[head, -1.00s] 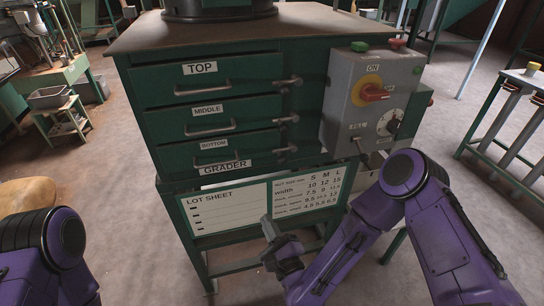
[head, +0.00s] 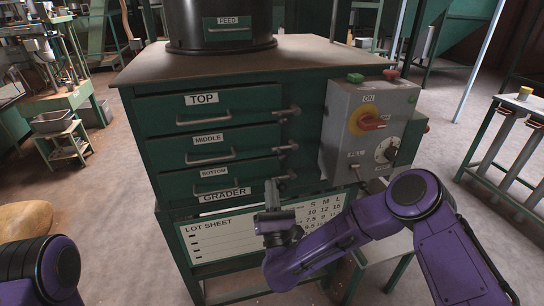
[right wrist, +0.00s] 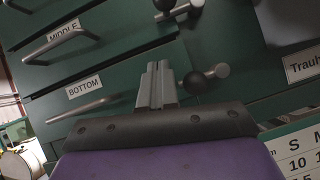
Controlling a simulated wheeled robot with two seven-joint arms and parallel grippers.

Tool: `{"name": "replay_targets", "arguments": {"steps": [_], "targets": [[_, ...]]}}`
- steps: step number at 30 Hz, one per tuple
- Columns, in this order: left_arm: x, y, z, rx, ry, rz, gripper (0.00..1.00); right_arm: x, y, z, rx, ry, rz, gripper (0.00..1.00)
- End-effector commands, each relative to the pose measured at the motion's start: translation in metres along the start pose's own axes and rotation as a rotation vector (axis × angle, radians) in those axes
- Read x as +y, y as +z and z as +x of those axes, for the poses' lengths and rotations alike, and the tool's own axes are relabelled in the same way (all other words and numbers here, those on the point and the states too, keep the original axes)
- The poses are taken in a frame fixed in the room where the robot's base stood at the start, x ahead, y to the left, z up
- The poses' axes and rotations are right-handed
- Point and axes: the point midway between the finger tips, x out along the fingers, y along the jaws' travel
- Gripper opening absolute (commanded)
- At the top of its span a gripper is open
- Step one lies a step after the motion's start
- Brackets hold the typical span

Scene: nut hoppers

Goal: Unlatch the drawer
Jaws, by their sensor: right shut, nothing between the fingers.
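The green grader cabinet has three drawers: top (head: 204,118), middle (head: 210,156) and bottom (head: 200,187). All look closed. Each has a bar handle and a small latch with a knob at its right end: the top latch (head: 287,111), the middle latch (head: 288,147) and the bottom latch (head: 288,178). My right gripper (head: 271,184) is shut and empty, pointing up in front of the bottom drawer's right end. In the right wrist view its fingers (right wrist: 157,72) are just left of the bottom latch's dark knob (right wrist: 197,83); contact cannot be told. My left gripper is out of view.
A grey control box (head: 352,128) with a red knob juts out to the right of the latches. The lot sheet board (head: 212,236) sits below the drawers, behind my right gripper. A black feed drum (head: 220,32) stands on top.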

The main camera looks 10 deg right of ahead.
Motion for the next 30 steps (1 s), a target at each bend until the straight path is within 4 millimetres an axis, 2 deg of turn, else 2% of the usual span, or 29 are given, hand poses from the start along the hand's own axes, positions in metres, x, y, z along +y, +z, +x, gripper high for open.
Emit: {"name": "replay_targets", "arguments": {"steps": [1, 3, 5, 9, 15, 30], "targets": [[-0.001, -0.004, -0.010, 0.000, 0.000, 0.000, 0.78, 0.001, 0.005, 0.014, -0.001, -0.002, -0.002, 0.00], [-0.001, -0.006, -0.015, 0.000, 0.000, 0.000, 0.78, 0.000, 0.004, 0.029, -0.001, -0.002, -0.002, 0.00], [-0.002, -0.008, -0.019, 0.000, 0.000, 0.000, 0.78, 0.000, 0.004, 0.041, 0.001, -0.002, -0.002, 0.00], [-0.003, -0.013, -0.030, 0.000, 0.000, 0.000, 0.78, 0.000, 0.021, 0.055, 0.001, -0.002, 0.001, 0.00], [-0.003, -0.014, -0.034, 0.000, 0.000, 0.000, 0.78, 0.000, 0.028, 0.062, 0.002, -0.001, 0.001, 0.00], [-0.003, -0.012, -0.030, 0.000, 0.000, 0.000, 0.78, -0.004, 0.026, 0.066, 0.000, -0.021, 0.016, 0.00]]}}
